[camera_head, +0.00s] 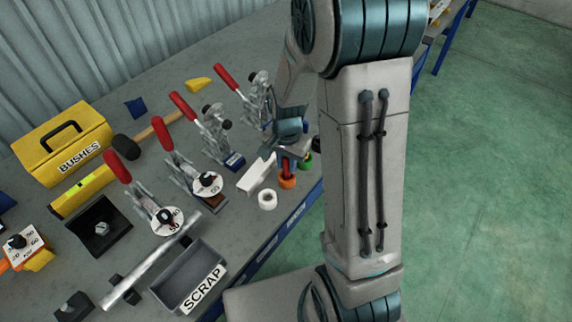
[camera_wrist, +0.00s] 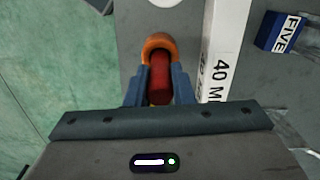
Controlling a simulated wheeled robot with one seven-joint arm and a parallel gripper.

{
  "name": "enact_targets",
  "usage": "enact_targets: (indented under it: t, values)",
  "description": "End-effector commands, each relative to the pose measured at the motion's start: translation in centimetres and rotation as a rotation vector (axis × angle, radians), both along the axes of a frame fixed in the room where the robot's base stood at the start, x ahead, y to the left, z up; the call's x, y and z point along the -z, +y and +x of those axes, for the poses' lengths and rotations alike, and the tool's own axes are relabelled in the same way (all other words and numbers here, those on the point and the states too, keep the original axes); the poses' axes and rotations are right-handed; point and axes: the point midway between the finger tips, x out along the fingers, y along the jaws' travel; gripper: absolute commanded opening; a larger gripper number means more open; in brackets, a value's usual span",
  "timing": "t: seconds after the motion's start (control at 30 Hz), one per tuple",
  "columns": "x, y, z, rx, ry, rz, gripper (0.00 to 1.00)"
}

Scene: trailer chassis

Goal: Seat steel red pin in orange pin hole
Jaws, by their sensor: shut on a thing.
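My gripper (camera_wrist: 160,90) is shut on the red pin (camera_wrist: 160,72), which lies between its two blue-grey fingers in the wrist view. The orange pin hole (camera_wrist: 158,43) is an orange ring just past the fingertips, and the pin's far end overlaps it in the picture. In the head view the gripper (camera_head: 290,150) is low over the bench, with the red pin (camera_head: 286,166) pointing down at the orange ring (camera_head: 287,181). I cannot tell how deep the pin is in the ring. My fingers hide the pin's sides.
A white ring (camera_head: 267,199) and a green ring (camera_head: 305,161) stand on either side of the orange one. A white bar marked 40 (camera_wrist: 222,50) lies close beside the gripper. Red-handled clamps (camera_head: 212,135) stand to the left. The scrap bin (camera_head: 190,277) is nearer the front.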

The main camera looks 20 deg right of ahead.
Motion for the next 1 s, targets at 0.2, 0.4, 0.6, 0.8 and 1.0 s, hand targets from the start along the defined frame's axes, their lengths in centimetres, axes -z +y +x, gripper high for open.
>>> enact_targets:
  t: [0.2,0.4,0.6,0.8,1.0]
  values:
    - [1.7,0.0,0.0,0.000,0.000,0.000,0.00]
    - [1.7,0.0,0.0,0.000,-0.001,0.000,0.00]
    - [2.1,0.0,0.0,0.000,0.000,0.000,0.30]
    - [2.0,-0.1,0.0,0.000,0.000,0.000,0.43]
    - [1.7,-0.1,0.0,0.000,0.000,0.000,0.43]
